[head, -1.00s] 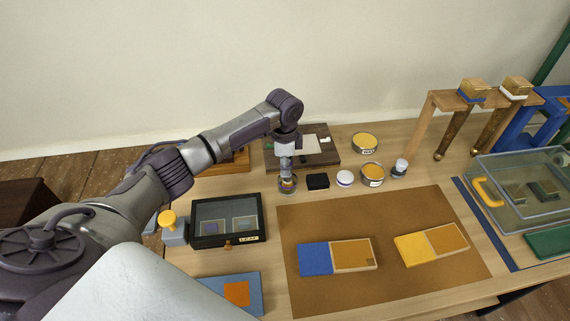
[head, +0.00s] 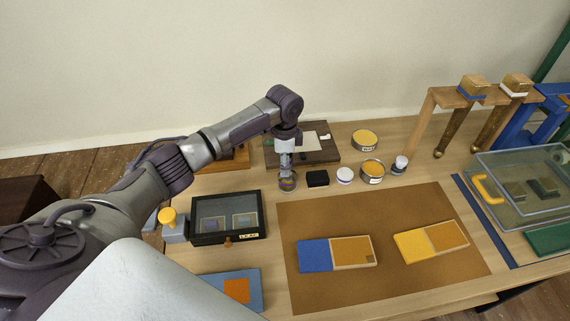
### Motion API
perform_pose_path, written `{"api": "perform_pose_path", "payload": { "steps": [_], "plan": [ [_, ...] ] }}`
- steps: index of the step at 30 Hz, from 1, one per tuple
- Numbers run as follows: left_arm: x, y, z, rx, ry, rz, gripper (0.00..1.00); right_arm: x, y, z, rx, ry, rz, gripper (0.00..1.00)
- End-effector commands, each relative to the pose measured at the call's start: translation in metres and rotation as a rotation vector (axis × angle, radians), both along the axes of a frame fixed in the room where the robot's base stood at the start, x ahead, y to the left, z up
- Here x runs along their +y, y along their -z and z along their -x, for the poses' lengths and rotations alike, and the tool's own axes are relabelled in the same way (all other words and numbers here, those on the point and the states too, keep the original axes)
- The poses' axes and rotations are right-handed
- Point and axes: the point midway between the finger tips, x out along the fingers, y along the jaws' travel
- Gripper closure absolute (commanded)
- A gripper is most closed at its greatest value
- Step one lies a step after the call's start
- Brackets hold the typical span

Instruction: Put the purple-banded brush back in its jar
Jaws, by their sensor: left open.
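My left gripper (head: 287,180) points straight down over the back middle of the table and is open. Small round shapes with dark and orange tints show at its fingertips; I cannot tell whether they are part of the gripper or a thing beneath it. I cannot make out a purple-banded brush or its jar for certain; the arm and gripper hide part of the table there. Two large brushes hang on the wooden rack (head: 428,110), one with a blue band (head: 472,90) and one with a white band (head: 515,86). My right gripper is out of view.
A black block (head: 317,178), a white-lidded pot (head: 345,176), open yellow tins (head: 372,170) and a small grey-white jar (head: 400,165) stand right of the gripper. A glass-topped black case (head: 258,220) is in front. The brown mat (head: 390,285) carries two coloured books. A clear bin (head: 490,205) stands right.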

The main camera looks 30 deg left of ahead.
Motion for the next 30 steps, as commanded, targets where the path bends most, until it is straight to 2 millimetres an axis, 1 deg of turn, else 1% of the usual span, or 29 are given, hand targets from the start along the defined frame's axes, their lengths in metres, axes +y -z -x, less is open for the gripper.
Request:
{"api": "perform_pose_path", "payload": {
  "steps": [5,9,12,15,18,21,30],
  "plan": [
    [0.000,-0.033,-0.001,-0.007,0.001,0.002,0.51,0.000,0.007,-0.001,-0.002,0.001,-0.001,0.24],
    [0.000,-0.064,-0.001,-0.006,0.000,0.001,0.51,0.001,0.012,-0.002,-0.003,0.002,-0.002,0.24],
    [0.000,-0.084,0.000,-0.005,0.002,0.002,0.51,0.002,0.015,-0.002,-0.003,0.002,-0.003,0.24],
    [0.000,-0.098,0.000,-0.004,0.001,0.001,0.51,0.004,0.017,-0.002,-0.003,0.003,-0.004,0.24],
    [0.000,-0.109,0.000,-0.003,0.000,0.002,0.51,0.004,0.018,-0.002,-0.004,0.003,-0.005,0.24],
    [0.000,-0.113,0.000,-0.002,0.000,0.001,0.51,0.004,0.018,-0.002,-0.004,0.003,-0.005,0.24],
    [0.001,-0.115,0.001,0.000,0.000,0.001,0.51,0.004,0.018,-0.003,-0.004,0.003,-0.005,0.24]
  ]
}}
